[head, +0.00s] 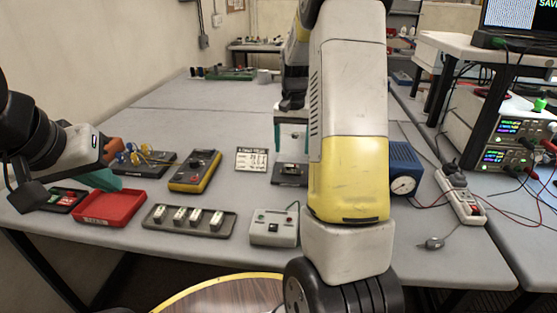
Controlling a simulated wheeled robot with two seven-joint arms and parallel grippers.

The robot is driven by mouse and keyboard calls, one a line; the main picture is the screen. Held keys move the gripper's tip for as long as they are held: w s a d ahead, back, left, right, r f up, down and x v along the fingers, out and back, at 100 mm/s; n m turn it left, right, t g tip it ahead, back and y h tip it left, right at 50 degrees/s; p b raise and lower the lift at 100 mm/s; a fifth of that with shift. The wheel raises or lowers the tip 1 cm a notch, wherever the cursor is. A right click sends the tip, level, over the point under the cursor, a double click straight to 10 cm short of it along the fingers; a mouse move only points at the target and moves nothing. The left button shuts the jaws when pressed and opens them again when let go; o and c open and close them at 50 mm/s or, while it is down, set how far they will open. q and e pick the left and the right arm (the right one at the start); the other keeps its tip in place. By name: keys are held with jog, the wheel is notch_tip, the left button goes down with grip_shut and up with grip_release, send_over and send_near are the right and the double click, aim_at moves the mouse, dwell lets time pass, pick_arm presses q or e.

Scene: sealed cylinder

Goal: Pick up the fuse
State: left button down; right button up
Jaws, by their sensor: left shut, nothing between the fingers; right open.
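I cannot single out the fuse for certain. A dark grey tray (228,226) in the front middle of the bench holds several small white blocks with dark tops (196,216), too small to identify. My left gripper (112,182) is at the left, shut and empty, low near the red tray (109,208). My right gripper (291,139) is further back, open, with one finger on each side of a small dark-based fixture (290,175). Whether the fingers touch it or what sits in it is unclear. My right arm hides the bench beside it.
A yellow box (195,172), a printed card (251,160) and a grey button box (274,228) stand around the dark tray. A blue gauge box (404,160) and a power strip (459,195) are at the right. The bench behind is mostly clear. A round wooden top (220,297) is in front.

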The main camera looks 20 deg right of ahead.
aim_at(292, 166)
jog(key=f, duration=0.5)
jog(key=w+f, duration=0.1)
jog(key=f, duration=0.1)
jog(key=shift+d+f, duration=0.15)
jog(key=shift+f, duration=0.25)
jog(key=c, duration=1.4)
jog(key=shift+c, duration=0.2)
jog(key=shift+r, duration=0.1)
